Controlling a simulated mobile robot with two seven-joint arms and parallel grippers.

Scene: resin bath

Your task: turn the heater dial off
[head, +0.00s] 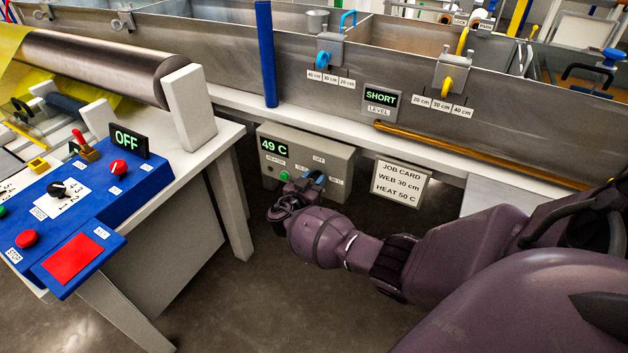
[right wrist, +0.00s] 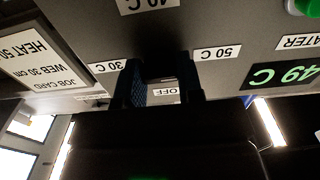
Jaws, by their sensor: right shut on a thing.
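The heater box (head: 336,160) is a grey panel under the bath's edge, with a green "49 C" display (head: 273,147) and a green button (head: 284,176). My right gripper (head: 312,180) is at the dial on its front, with blue-lined fingers shut on the dial. The dial is mostly hidden by the fingers, and I cannot tell where it points. In the right wrist view, which is upside down, the gripper (right wrist: 163,90) sits among the labels: "OFF" (right wrist: 168,91) between the fingers, "50 C" (right wrist: 217,53) and "30 C" (right wrist: 108,67) to the sides. My left gripper is out of view.
A job card (head: 400,183) reading "WEB 30 cm, HEAT 50 C" hangs right of the heater box. A blue control panel (head: 70,215) with an "OFF" display (head: 128,140) stands on the left table. The metal bath (head: 215,55) runs above. Open floor lies below the box.

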